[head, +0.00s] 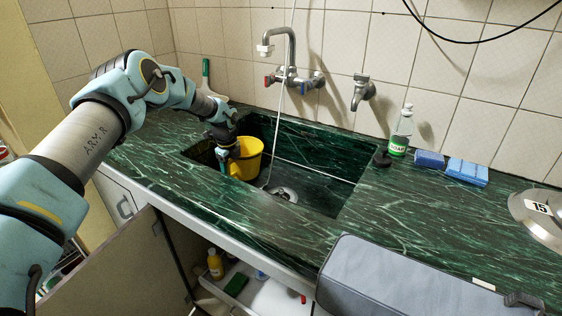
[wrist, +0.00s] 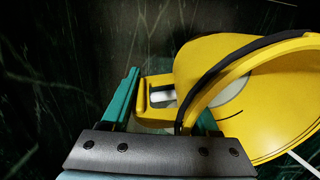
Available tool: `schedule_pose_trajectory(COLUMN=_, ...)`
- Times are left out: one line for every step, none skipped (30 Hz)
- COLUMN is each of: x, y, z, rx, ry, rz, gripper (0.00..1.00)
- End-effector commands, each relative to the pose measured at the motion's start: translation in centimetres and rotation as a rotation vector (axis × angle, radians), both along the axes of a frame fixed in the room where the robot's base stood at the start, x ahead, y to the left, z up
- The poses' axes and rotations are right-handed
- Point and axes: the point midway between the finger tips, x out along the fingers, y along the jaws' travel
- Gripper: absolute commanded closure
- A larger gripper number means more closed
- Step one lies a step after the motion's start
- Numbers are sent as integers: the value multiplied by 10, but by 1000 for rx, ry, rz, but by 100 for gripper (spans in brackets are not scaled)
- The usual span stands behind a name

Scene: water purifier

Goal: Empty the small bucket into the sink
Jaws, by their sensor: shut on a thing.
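The small bucket (head: 247,158) is yellow and sits inside the green marble sink (head: 318,184), in its left part. It looks roughly upright in the head view. In the wrist view the bucket (wrist: 215,75) fills the right side, with a black strip along its rim and a yellow lug on its side. My gripper (head: 226,158) reaches down into the sink at the bucket's left side. In the wrist view my gripper (wrist: 165,105) has its teal fingers around the lug and rim. Part of the bucket's inside shows pale; its contents cannot be made out.
A wall faucet (head: 290,65) with a thin white hose hangs over the sink. A second tap (head: 362,92), a soap bottle (head: 401,130) and blue sponges (head: 467,172) are to the right. A cabinet door (head: 120,270) stands open below the counter.

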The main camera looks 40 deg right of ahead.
Motion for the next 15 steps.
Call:
schedule_pose_trajectory(x=-2, y=-2, z=8, rx=5, ry=-21, rz=-6, gripper=100)
schedule_pose_trajectory(x=-3, y=-2, z=8, rx=10, ry=-35, rz=-6, gripper=100)
schedule_pose_trajectory(x=-4, y=-2, z=8, rx=17, ry=-54, rz=-7, gripper=100)
schedule_pose_trajectory(x=-5, y=-3, z=9, rx=23, ry=-68, rz=-6, gripper=100)
schedule_pose_trajectory(x=-5, y=-3, z=11, rx=27, ry=-84, rz=-7, gripper=100)
schedule_pose_trajectory(x=-5, y=-3, z=13, rx=32, ry=-102, rz=-7, gripper=100)
schedule_pose_trajectory(x=-6, y=-3, z=14, rx=36, ry=-117, rz=-7, gripper=100)
schedule_pose_trajectory(x=-7, y=-4, z=14, rx=41, ry=-131, rz=-7, gripper=100)
schedule_pose_trajectory(x=-8, y=-4, z=15, rx=48, ry=-151, rz=-7, gripper=100)
schedule_pose_trajectory(x=-9, y=-4, z=16, rx=52, ry=-164, rz=-8, gripper=100)
schedule_pose_trajectory(x=-9, y=-4, z=17, rx=57, ry=-179, rz=-7, gripper=100)
schedule_pose_trajectory(x=-10, y=-5, z=20, rx=62, ry=-199, rz=-8, gripper=100)
schedule_pose_trajectory(x=-11, y=-5, z=19, rx=67, ry=-213, rz=-7, gripper=100)
schedule_pose_trajectory(x=-12, y=-5, z=20, rx=72, ry=-226, rz=-7, gripper=100)
schedule_pose_trajectory(x=-13, y=-5, z=22, rx=79, ry=-246, rz=-8, gripper=100)
